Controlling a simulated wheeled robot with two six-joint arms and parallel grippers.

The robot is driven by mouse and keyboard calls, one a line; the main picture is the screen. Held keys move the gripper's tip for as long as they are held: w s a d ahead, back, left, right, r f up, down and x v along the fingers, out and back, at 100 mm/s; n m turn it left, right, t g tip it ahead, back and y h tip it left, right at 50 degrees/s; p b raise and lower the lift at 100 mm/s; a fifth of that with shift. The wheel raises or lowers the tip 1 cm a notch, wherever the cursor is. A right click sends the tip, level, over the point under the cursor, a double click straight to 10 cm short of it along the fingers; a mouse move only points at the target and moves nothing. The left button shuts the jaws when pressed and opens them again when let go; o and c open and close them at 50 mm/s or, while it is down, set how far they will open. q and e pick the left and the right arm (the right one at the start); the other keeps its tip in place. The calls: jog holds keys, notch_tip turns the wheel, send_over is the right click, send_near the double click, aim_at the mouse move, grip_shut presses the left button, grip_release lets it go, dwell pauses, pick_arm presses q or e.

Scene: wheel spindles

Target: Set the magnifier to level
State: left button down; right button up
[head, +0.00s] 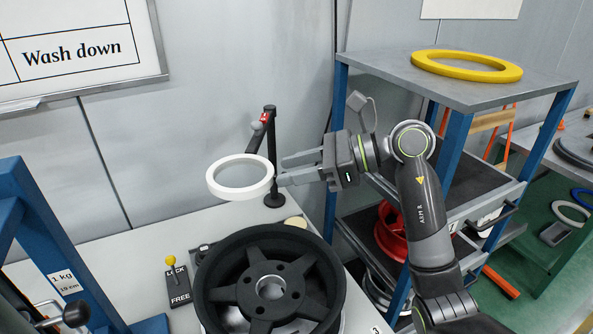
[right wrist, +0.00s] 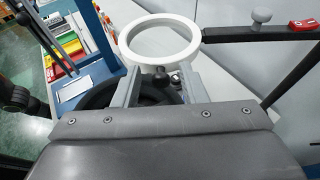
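The magnifier is a white ring (head: 212,181) on a dark jointed arm (head: 257,140) fixed to a black post (head: 270,165). It hangs above the bench behind a black spoked wheel (head: 215,290). I cannot tell its exact tilt. My right gripper (head: 282,171) reaches in from the right, its fingers apart at the ring's right edge. In the right wrist view the white ring (right wrist: 131,50) lies just beyond the fingertips (right wrist: 163,72). A small dark knob (right wrist: 161,77) shows between the fingers, with gaps beside it. My left gripper is out of view.
A LOCK/FREE plate with a yellow-knobbed lever (head: 172,262) stands left of the wheel. A blue frame (head: 45,230) is at the left. A shelf rack (head: 400,70) bearing a yellow ring (head: 466,56) stands close behind my right arm.

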jog(key=shift+f, duration=0.2)
jog(key=b+v, duration=0.5)
jog(key=v, duration=1.2)
jog(key=shift+d+r, duration=0.15)
jog(key=shift+d, duration=0.05)
dwell(0.3)
